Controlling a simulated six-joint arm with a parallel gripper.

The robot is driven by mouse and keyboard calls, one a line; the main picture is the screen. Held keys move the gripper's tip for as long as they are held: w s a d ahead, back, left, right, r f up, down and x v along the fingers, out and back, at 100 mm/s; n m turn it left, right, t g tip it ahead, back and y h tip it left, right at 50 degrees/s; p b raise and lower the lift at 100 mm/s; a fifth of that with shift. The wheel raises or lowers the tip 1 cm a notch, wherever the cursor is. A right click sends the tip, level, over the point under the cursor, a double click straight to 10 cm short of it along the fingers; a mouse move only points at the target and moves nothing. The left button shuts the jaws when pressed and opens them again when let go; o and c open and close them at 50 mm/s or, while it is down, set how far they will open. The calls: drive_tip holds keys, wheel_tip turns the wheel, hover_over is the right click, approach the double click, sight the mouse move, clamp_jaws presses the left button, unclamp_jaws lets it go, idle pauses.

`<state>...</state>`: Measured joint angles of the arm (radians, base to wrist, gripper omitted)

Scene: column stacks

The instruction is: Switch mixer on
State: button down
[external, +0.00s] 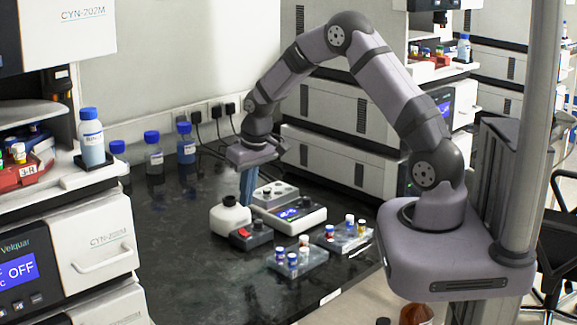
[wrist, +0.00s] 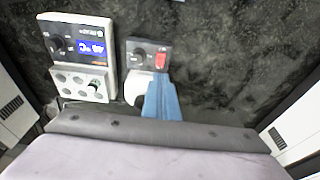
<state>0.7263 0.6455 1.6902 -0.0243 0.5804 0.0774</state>
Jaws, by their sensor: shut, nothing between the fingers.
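The mixer is a small device with a white rounded body (external: 229,219), a black top and a dark grey control box (external: 258,235). In the wrist view, the control box (wrist: 139,60) has a black knob (wrist: 139,55) on the left and a red switch (wrist: 161,57) on the right. The red switch also shows in the external view (external: 243,232). My gripper (external: 247,200) points down with its blue fingers shut and empty, above and just behind the mixer. In the wrist view, the fingers (wrist: 160,84) overlap the mixer's lower right part and hide some of it. I cannot tell the switch's position.
A white unit with a lit blue display (external: 289,213) and a grey block with holes (wrist: 82,84) stands beside the mixer. Racks of small vials (external: 298,262) (external: 347,238) lie in front. Blue-capped bottles (external: 186,144) stand at the back left. The black bench (external: 185,240) is clear left of the mixer.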

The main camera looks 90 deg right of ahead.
sight(243, 231)
drive_tip(key=shift+p+x, duration=1.2)
drive_tip(key=shift+x, duration=2.7)
drive_tip(key=shift+d+f, duration=0.1)
drive_tip(key=shift+f, duration=0.05)
